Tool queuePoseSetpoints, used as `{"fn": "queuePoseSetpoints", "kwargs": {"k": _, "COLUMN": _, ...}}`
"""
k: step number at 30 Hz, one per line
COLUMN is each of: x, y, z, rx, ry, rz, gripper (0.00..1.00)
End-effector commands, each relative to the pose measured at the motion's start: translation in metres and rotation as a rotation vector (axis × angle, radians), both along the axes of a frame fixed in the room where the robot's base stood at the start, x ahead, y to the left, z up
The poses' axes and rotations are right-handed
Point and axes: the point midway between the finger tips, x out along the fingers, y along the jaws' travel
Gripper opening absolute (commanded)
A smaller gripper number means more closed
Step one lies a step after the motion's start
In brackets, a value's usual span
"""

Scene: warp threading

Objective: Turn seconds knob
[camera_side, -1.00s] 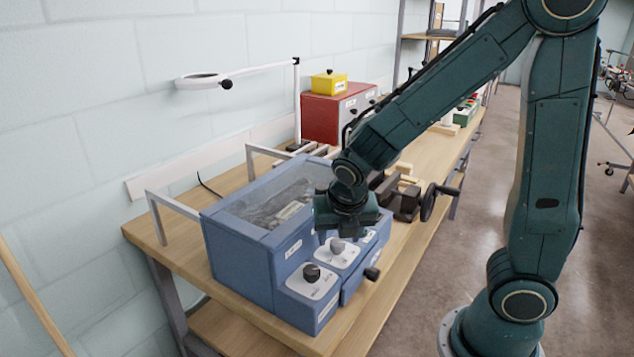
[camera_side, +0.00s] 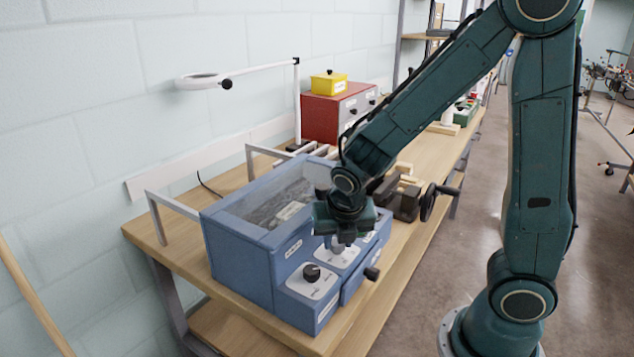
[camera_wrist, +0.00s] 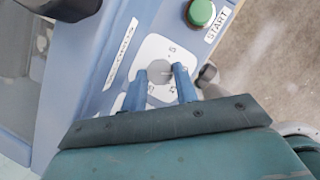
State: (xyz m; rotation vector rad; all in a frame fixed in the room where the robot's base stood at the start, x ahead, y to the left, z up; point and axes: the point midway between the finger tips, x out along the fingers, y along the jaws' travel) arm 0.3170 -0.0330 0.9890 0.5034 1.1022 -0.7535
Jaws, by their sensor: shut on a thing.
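The blue machine (camera_side: 240,257) stands on the bench with dial knobs on its front. In the side view my gripper (camera_side: 338,246) points down over the plate and hides most of the knob. A black knob (camera_side: 311,272) on another white plate is nearer the camera, apart from my gripper.
A green START button (camera_wrist: 201,13) is just beyond the held knob in the wrist view. A black-ended handle (camera_side: 372,273) sticks out at the machine's front. A dark vise (camera_side: 405,200) and a red box (camera_side: 335,113) stand farther along the bench.

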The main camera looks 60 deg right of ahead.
Motion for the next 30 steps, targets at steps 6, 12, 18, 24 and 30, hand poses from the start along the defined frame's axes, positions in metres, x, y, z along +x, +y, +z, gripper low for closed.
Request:
{"fn": "queuePoseSetpoints", "kwargs": {"k": 6, "x": 0.0015, "y": 0.0008, "z": 0.0004, "rx": 0.001, "ry": -0.001, "rz": -0.083, "gripper": 0.07}}
{"fn": "queuePoseSetpoints", "kwargs": {"k": 12, "x": 0.0013, "y": 0.0005, "z": 0.0004, "rx": -0.001, "ry": -0.002, "rz": -0.126, "gripper": 0.07}}
{"fn": "queuePoseSetpoints", "kwargs": {"k": 18, "x": 0.0013, "y": 0.0004, "z": 0.0005, "rx": -0.002, "ry": -0.001, "rz": -0.126, "gripper": 0.07}}
{"fn": "queuePoseSetpoints", "kwargs": {"k": 24, "x": 0.0013, "y": 0.0005, "z": 0.0004, "rx": 0.000, "ry": -0.001, "rz": -0.125, "gripper": 0.51}}
{"fn": "queuePoseSetpoints", "kwargs": {"k": 30, "x": 0.0011, "y": 0.0007, "z": 0.0004, "rx": 0.000, "ry": -0.001, "rz": -0.124, "gripper": 0.51}}
